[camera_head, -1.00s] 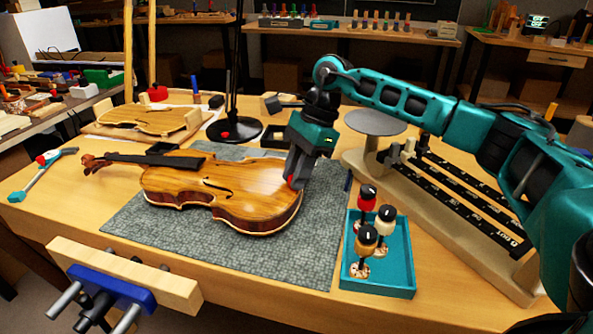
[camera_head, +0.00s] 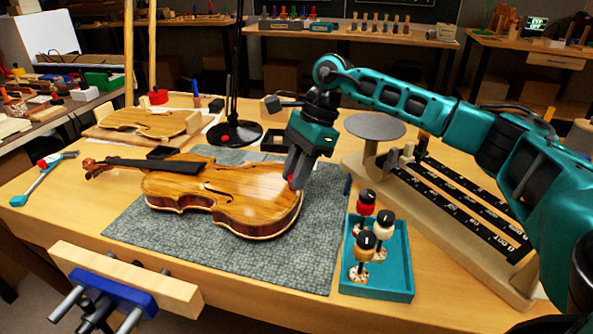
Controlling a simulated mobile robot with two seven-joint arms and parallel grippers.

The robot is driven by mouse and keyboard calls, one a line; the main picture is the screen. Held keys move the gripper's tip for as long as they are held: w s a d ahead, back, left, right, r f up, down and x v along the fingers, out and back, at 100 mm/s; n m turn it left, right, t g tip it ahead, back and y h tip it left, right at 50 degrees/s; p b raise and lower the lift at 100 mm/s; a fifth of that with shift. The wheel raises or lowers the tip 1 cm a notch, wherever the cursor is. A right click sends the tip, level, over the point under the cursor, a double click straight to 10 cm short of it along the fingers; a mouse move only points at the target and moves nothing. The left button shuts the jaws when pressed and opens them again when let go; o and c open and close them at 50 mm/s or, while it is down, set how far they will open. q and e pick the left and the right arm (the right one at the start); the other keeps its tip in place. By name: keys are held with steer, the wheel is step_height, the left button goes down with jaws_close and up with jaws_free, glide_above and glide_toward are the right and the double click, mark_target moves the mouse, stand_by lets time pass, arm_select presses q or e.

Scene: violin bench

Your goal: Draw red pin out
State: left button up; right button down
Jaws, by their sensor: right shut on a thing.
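A violin (camera_head: 225,195) lies on the grey mat (camera_head: 180,240), its neck to the left and its lower end to the right. My right gripper (camera_head: 293,180) is at the violin's right end, pointing down. It is shut on the red pin (camera_head: 291,183), of which only a small bit of red shows between the fingers. The rest of the pin is hidden by the fingers, and I cannot tell how deep it sits in the violin. My left gripper is not in view.
A teal tray (camera_head: 408,262) with several knobbed tools stands right of the mat. A wooden fixture with dark scales (camera_head: 450,200) and a round grey plate (camera_head: 375,127) is behind it. A black lamp stand (camera_head: 235,133) and a violin plate (camera_head: 142,123) stand at the back.

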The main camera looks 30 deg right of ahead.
steer(key=shift+r, duration=0.1)
steer(key=shift+r+p, duration=0.45)
steer(key=shift+r, duration=0.05)
steer(key=shift+r+p, duration=0.8)
steer(key=shift+r, duration=0.3)
step_height(320, 180, up, 7)
steer(key=p, duration=0.5)
